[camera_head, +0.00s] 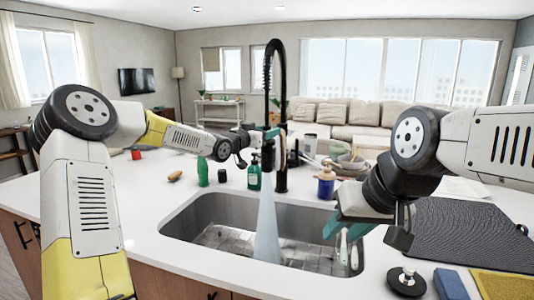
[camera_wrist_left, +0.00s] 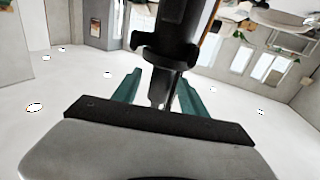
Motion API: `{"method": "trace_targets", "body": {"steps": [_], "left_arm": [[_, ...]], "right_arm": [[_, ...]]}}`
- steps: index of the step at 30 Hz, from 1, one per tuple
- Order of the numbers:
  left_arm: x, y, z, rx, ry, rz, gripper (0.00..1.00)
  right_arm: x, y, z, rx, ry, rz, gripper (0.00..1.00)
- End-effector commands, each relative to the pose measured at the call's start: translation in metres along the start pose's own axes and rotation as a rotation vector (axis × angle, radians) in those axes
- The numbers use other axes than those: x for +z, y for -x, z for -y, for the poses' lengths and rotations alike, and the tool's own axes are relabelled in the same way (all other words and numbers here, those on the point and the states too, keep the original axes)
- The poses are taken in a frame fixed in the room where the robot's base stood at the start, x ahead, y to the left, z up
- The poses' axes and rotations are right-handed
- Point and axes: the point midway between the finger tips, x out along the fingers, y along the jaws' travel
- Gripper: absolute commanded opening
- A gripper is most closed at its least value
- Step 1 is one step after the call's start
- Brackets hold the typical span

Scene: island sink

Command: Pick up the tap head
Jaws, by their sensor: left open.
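The black tap (camera_head: 281,170) stands behind the sink, its spring neck arching above. Water (camera_head: 266,225) streams from it into the basin. My left gripper (camera_head: 269,133) reaches in from the left at the height of the tap head. In the left wrist view, the dark tap head (camera_wrist_left: 165,45) lies in line with the gap between the teal fingers of my left gripper (camera_wrist_left: 160,92). The fingers are apart; I cannot tell whether they touch it. My right gripper (camera_head: 349,228) hangs over the sink's right side, its teal fingers apart and nothing seen between them.
The steel sink (camera_head: 205,212) is set in a white counter (camera_head: 150,215). A green bottle (camera_head: 203,171), a soap bottle (camera_head: 254,175) and a blue bottle (camera_head: 326,184) stand behind it. A dark drying mat (camera_head: 465,235) and blue sponge (camera_head: 450,284) lie right.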

Motion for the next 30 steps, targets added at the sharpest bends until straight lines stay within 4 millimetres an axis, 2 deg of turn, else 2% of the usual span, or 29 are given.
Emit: {"method": "trace_targets", "body": {"steps": [2, 10, 30], "left_arm": [[0.0001, 0.0003, 0.0001, 0.000, 0.000, 0.000, 0.51], [0.0001, 0.0004, 0.0001, 0.000, 0.000, 0.001, 0.00], [0.0003, 0.0005, 0.0000, 0.000, 0.000, 0.001, 0.00]], "right_arm": [[0.0000, 0.0000, 0.0000, 0.000, 0.000, 0.000, 0.37], [0.0000, 0.0000, 0.0000, 0.000, 0.000, 0.000, 0.37], [0.0000, 0.0000, 0.0000, 0.000, 0.000, 0.000, 0.37]]}}
